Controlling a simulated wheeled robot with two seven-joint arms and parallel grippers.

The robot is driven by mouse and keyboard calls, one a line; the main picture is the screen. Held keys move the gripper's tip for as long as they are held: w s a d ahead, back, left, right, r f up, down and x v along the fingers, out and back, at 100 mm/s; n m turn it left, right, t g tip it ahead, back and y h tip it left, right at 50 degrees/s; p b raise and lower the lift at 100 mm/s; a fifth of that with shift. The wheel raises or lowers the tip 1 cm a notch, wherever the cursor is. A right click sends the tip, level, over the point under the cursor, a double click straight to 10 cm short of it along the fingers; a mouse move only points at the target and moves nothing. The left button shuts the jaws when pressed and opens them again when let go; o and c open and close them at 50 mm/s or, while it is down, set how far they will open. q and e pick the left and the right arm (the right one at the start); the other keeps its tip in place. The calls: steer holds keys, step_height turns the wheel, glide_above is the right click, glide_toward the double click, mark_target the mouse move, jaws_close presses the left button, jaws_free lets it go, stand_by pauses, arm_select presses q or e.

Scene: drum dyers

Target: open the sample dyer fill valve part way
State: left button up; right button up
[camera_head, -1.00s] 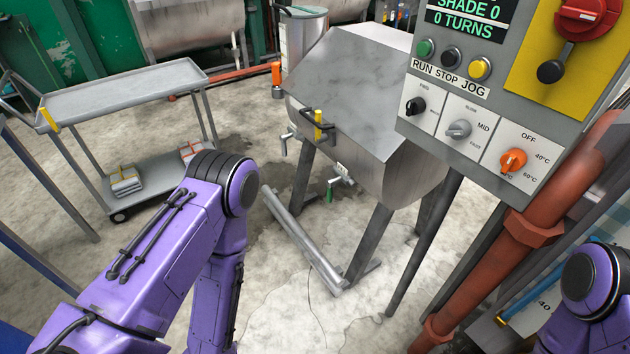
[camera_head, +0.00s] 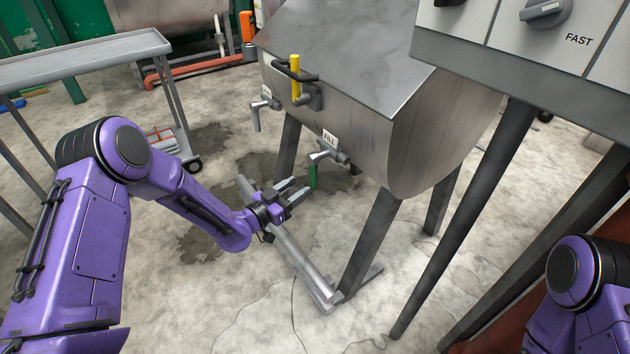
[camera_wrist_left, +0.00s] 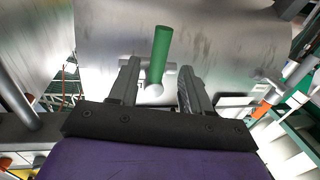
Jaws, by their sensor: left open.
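The sample dyer (camera_head: 400,125) is a steel tub on dark legs. Its fill valve (camera_head: 325,155), under a FILL label, has a green lever (camera_head: 313,176) hanging down from it. My left gripper (camera_head: 300,190) is open just to the left of the lever, close to it. In the left wrist view the green lever (camera_wrist_left: 160,50) shows between the two open fingers (camera_wrist_left: 157,68), with its white-grey pivot end nearer the palm; whether a finger touches it cannot be told. My right gripper is out of view.
A second valve (camera_head: 257,112) with a grey lever sits left on the tub, near a yellow lid handle (camera_head: 295,75). A floor bar (camera_head: 285,240) runs below my left gripper. A control panel (camera_head: 520,60) overhangs at upper right. A trolley (camera_head: 85,60) stands left.

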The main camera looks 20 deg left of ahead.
mark_target(311, 180)
arm_select(q)
steer(key=x, duration=0.7)
steer(key=shift+w+d+f, duration=0.1)
steer(key=shift+w, duration=0.1)
jaws_close()
steer(key=shift+d, duration=0.1)
